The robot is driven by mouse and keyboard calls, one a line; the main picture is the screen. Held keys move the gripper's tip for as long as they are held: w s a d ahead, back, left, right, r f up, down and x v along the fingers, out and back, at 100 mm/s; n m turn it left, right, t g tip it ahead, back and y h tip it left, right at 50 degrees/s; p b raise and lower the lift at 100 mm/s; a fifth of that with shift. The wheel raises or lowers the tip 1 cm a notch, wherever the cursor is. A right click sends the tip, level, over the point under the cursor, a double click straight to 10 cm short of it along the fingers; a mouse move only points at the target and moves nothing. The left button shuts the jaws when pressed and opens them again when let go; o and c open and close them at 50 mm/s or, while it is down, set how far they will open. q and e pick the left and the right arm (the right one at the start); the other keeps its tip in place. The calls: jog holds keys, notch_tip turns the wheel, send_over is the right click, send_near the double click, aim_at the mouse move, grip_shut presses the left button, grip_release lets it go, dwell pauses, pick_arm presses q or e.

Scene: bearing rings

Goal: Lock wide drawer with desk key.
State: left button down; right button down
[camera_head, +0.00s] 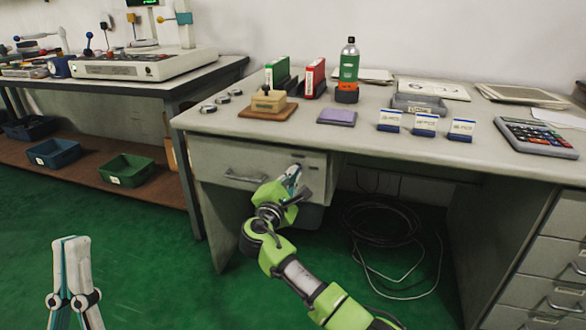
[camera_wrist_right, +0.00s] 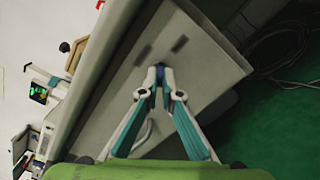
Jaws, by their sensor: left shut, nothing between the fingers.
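The wide drawer (camera_head: 222,160) is the grey front under the left part of the desk, with a bar handle (camera_head: 245,178). It looks closed. My right gripper (camera_head: 293,172) is at the right part of this drawer front. In the right wrist view its fingertips (camera_wrist_right: 160,73) are close together against the drawer front (camera_wrist_right: 200,75), around a small dark-blue piece (camera_wrist_right: 160,69) that looks like the desk key's head. The lock and the rest of the key are hidden behind the fingertips. My left gripper (camera_head: 71,240) is shut and empty, raised above the green floor at lower left.
The desk top (camera_head: 290,125) holds a wooden stand (camera_head: 268,102), a purple box (camera_head: 337,117), a green bottle (camera_head: 349,62), several small cards and a calculator (camera_head: 537,136). Cables (camera_head: 385,222) lie on the floor beneath. Another drawer unit (camera_head: 545,260) stands at right.

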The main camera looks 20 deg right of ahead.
pick_arm(q)
jog(key=w+d+f+g+y+p, duration=0.1)
jog(key=w+f+g+y+p, duration=0.1)
jog(key=w+f+g, duration=0.5)
notch_tip(320, 180, down, 14)
jog(key=w+a+g+y+p, duration=0.1)
jog(key=w+g+y+p, duration=0.15)
jog(key=g, duration=0.35)
jog(key=shift+s+a+f+n+g+y+p, duration=0.25)
jog(key=shift+s+a+f+g+y+p, duration=1.1)
jog(key=shift+s+f+g, duration=2.6)
jog(key=shift+s+a+f+n+g+y+p, duration=0.35)
jog(key=shift+s+a+f+g+p, duration=2.05)
jog(key=shift+s, duration=3.05)
jog(key=x, duration=0.8)
jog(key=shift+d+t+p, duration=0.25)
jog(key=shift+t+p, duration=0.1)
jog(key=shift+p, duration=0.1)
pick_arm(e)
jog(key=n, duration=1.1)
jog(key=shift+f+n, duration=0.1)
jog(key=shift+n, duration=0.2)
pick_arm(q)
jog(key=shift+s+f, duration=0.1)
jog(key=shift+f, duration=0.05)
pick_arm(e)
jog(key=c, duration=2.3)
grip_release()
